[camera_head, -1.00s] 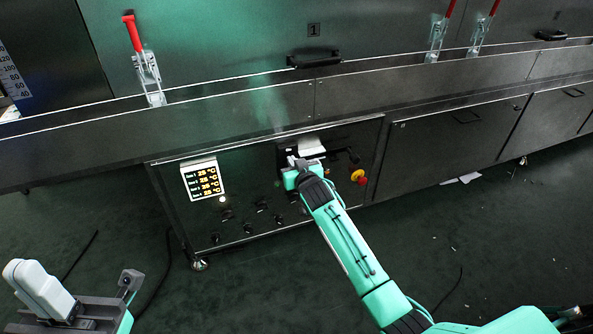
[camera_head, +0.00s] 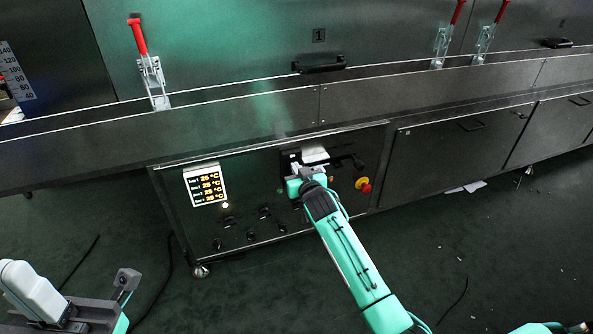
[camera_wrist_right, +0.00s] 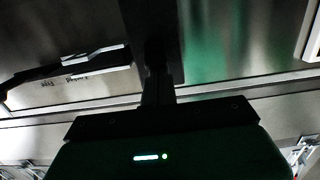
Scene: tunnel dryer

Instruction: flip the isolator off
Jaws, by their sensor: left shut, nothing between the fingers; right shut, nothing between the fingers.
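The control panel (camera_head: 237,222) is a dark board under the dryer's ledge. My right gripper (camera_head: 293,163) is shut and empty, with its tip at the upper middle of this panel, beside a pale plate (camera_head: 314,154). The isolator cannot be made out for certain; my gripper and wrist cover that part of the panel. In the right wrist view the dark shut fingers (camera_wrist_right: 157,75) reach up toward a metallic surface; contact cannot be told. My left gripper (camera_head: 126,281) is shut and empty at the lower left, away from the panel.
A temperature display (camera_head: 205,185) is left on the panel, with several dark knobs below. A red and yellow emergency button (camera_head: 363,185) sits close to the right of my right gripper. The ledge (camera_head: 220,113) juts out above. The floor in front is mostly clear.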

